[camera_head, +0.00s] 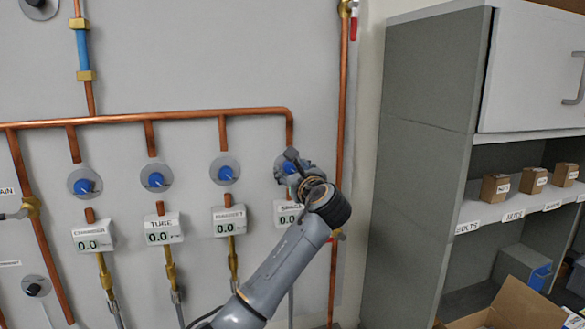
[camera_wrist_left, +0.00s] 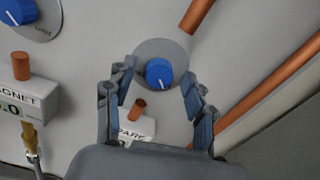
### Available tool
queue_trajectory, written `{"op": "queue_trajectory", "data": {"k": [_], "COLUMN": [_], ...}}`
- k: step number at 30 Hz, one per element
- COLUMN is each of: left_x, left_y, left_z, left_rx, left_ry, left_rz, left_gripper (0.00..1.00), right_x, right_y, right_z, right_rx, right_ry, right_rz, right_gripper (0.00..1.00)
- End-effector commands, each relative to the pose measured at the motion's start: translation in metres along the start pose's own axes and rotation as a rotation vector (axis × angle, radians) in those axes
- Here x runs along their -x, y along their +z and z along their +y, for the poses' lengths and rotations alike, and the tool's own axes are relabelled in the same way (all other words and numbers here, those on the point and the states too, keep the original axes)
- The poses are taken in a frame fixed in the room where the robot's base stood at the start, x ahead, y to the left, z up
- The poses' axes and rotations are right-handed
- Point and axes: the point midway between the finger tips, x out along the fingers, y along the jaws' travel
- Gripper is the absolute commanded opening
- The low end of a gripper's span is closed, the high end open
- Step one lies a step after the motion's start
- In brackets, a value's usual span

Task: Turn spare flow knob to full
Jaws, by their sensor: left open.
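The spare flow knob (camera_wrist_left: 158,72) is a blue dial with a white pointer line on a round grey plate, at the upper middle of the left wrist view. In the head view, a little of its blue knob (camera_head: 289,167) shows behind my gripper. My left gripper (camera_wrist_left: 159,78) is open, with one finger on each side of the knob. Gaps show between the fingers and the knob, though the depth is hard to judge. In the head view my left gripper (camera_head: 294,168) covers much of the plate. The spare display (camera_head: 286,214) is partly hidden by my arm. My right gripper is not in view.
The chamber (camera_head: 84,185), tube (camera_head: 155,180) and magnet (camera_head: 226,173) knobs sit left along the wall, each above a display reading 0.0. Copper pipes run above and beside them. A grey shelf unit (camera_head: 415,150) with small boxes stands right. An open cardboard box (camera_head: 520,295) lies lower right.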

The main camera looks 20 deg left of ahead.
Motion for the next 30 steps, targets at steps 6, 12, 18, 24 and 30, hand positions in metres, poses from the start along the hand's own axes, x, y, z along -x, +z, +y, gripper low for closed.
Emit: {"op": "queue_trajectory", "data": {"k": [6,12,18,24,30], "left_x": [0.000,0.000,0.000,0.000,0.001], "left_y": [0.000,0.000,-0.001,-0.002,-0.003], "left_z": [0.000,0.000,0.000,0.001,0.001], "left_rx": [0.000,0.000,0.011,0.078,0.217], "left_ry": [0.000,0.000,0.000,0.000,0.000], "left_rz": [0.000,0.000,0.000,0.001,0.001], "left_gripper": [0.36,0.00,0.00,0.00,0.00], "right_x": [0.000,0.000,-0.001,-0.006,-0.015], "right_y": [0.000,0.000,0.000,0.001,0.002], "right_z": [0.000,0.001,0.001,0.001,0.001], "right_rx": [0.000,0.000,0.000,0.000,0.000], "right_ry": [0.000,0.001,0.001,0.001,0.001], "right_rz": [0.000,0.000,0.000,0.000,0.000], "right_gripper": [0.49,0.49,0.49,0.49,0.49]}}
